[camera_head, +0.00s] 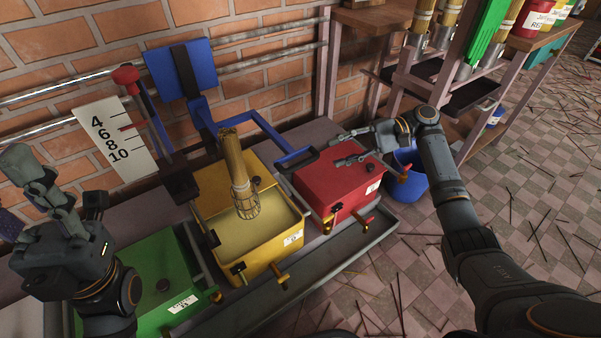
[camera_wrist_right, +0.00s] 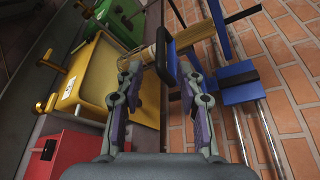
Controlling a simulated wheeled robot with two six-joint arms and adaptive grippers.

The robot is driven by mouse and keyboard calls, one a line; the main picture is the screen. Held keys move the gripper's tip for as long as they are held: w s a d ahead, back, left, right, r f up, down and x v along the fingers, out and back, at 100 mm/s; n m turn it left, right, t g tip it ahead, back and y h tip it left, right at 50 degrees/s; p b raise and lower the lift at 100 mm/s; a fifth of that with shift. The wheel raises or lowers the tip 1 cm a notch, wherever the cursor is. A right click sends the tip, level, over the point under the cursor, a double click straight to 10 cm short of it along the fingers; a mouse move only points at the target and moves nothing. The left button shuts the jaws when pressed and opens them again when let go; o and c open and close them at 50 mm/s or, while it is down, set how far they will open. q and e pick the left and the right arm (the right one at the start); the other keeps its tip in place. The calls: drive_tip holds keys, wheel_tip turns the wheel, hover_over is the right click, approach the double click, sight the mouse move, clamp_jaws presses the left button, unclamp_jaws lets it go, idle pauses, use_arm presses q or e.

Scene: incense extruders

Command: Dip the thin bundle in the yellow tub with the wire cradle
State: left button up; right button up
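The yellow tub (camera_head: 277,246) stands in the middle of the bench and holds a pale yellow surface. A thin tan stick bundle (camera_head: 235,160) stands tilted over it, its lower end in the wire cradle (camera_head: 246,206). I cannot tell whether that end touches the contents. The cradle's blue arm (camera_head: 262,124) ends in a dark handle (camera_head: 299,157) by the red tub. My right gripper (camera_head: 338,150) is open above the red tub, fingers toward the handle. In the right wrist view, the handle (camera_wrist_right: 165,55) shows between the spread fingertips. My left gripper (camera_head: 45,195) is at far left, its opening unclear.
The lidded red tub (camera_head: 330,190) stands to the right and the lidded green tub (camera_head: 150,275) to the left. A blue plate (camera_head: 182,70), a red-knobbed lever (camera_head: 126,75) and a numbered scale (camera_head: 112,140) stand behind. A blue bucket (camera_head: 408,180) is at right.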

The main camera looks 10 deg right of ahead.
sight(310, 162)
drive_tip(key=b+x, duration=0.3)
drive_tip(key=x, duration=0.6)
drive_tip(key=shift+a+f+b, duration=0.15)
drive_tip(key=shift+a+b, duration=0.05)
drive_tip(key=shift+b, duration=0.2)
drive_tip(key=shift+a, duration=0.6)
clamp_jaws()
